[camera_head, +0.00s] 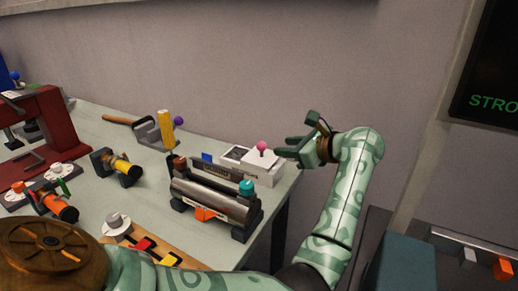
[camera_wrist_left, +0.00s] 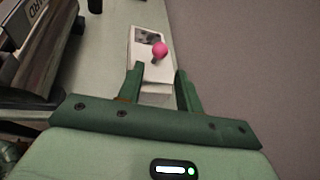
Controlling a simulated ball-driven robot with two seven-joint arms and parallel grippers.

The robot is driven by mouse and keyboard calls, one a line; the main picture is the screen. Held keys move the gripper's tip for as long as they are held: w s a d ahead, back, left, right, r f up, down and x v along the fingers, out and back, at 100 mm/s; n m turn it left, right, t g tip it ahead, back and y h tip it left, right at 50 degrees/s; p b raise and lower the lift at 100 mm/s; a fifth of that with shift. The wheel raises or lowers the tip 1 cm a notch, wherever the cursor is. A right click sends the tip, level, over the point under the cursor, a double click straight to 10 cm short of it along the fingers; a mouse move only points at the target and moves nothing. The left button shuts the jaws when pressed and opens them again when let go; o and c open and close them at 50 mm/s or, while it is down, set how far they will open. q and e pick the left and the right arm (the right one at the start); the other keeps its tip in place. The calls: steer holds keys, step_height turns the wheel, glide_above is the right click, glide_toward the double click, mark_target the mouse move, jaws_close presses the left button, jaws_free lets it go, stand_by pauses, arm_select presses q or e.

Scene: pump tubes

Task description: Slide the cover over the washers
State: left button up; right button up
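A white box (camera_head: 270,179) stands at the right end of the table. Its white cover (camera_head: 259,160) with a pink knob (camera_head: 262,146) sits over the right part. The left part shows an uncovered greyish recess (camera_head: 234,154); I cannot make out washers in it. My left gripper (camera_head: 285,146) is just right of the cover, fingers pointing left towards the knob. In the left wrist view my left gripper (camera_wrist_left: 160,72) is open, with the pink knob (camera_wrist_left: 160,49) ahead between and beyond the fingertips, apart from them. My right gripper is not in view.
A dark metal cylinder unit (camera_head: 215,203) with a teal knob stands in front of the box. A yellow-handled clamp (camera_head: 160,130) is behind to the left. A red press (camera_head: 40,130) stands far left. The table edge is close to the box's right side.

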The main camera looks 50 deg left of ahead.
mark_target(263, 146)
arm_select(q)
steer(key=b+x, duration=0.2)
steer(key=x, duration=1)
steer(key=shift+f, duration=0.1)
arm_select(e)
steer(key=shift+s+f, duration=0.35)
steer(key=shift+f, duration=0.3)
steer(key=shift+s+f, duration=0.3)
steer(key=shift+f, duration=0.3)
